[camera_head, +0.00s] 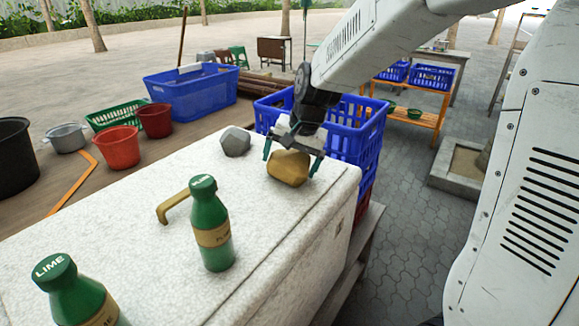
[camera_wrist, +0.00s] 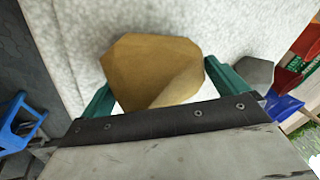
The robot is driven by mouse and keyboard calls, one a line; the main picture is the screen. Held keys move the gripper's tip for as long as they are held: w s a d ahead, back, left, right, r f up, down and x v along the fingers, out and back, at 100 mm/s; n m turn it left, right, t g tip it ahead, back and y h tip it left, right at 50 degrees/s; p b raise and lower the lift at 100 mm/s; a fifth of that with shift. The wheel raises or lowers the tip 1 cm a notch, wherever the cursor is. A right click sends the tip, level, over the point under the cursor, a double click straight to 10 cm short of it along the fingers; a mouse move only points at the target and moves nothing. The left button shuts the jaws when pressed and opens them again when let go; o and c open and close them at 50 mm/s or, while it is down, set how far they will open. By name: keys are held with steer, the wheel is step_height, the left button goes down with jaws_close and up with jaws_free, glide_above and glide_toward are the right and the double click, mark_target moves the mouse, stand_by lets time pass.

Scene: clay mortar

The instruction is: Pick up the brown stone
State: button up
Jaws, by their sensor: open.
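The brown stone (camera_head: 289,168) is a faceted, mustard-brown lump on the white speckled top of a large box (camera_head: 150,255), near its far right end. My gripper (camera_head: 292,160) is over the stone and open, with one green finger at each side of it. In the wrist view the stone (camera_wrist: 152,70) lies between and a little beyond the two green fingers (camera_wrist: 165,88). I cannot tell whether either finger touches it.
A grey stone (camera_head: 235,141) lies left of the brown one. Two green lime bottles (camera_head: 212,235) (camera_head: 75,295) and a tan handle-like piece (camera_head: 173,207) are on the box top nearer me. Blue crates (camera_head: 360,140) stand just behind the box. The top between them is mostly clear.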

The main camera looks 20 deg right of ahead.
steer(key=shift+w+a+f, duration=0.1)
steer(key=shift+f, duration=0.25)
steer(key=c, duration=1.2)
steer(key=shift+c, duration=1.2)
steer(key=shift+r, duration=0.25)
